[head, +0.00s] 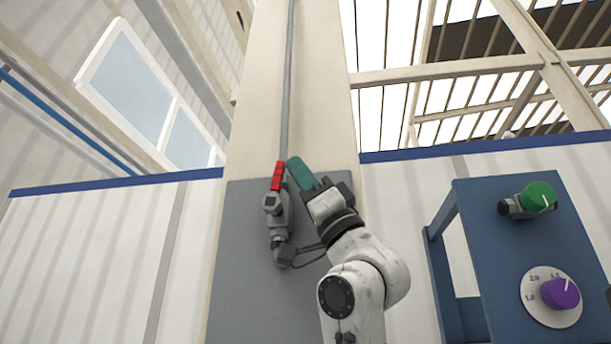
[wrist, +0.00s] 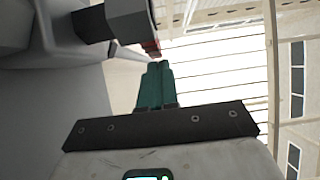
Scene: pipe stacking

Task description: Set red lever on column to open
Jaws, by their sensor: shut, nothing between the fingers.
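The red lever (head: 278,176) sits on a grey valve (head: 276,214) fixed to the column. The lever points up, in line with the grey pipe above it. My gripper (head: 293,163) has teal fingers closed together and empty. Its fingertips are just right of the lever's upper part; I cannot tell whether they touch it. In the wrist view the shut fingers (wrist: 158,64) point away from the camera. A small red part of the lever (wrist: 151,48) shows just beyond their tips, partly hidden behind the dark valve body (wrist: 130,18).
A grey panel (head: 238,270) backs the valve on the beige column (head: 318,90). A thin pipe (head: 288,80) runs up the column. At right stands a blue panel (head: 505,235) with a green knob (head: 538,197) and a purple dial (head: 559,293).

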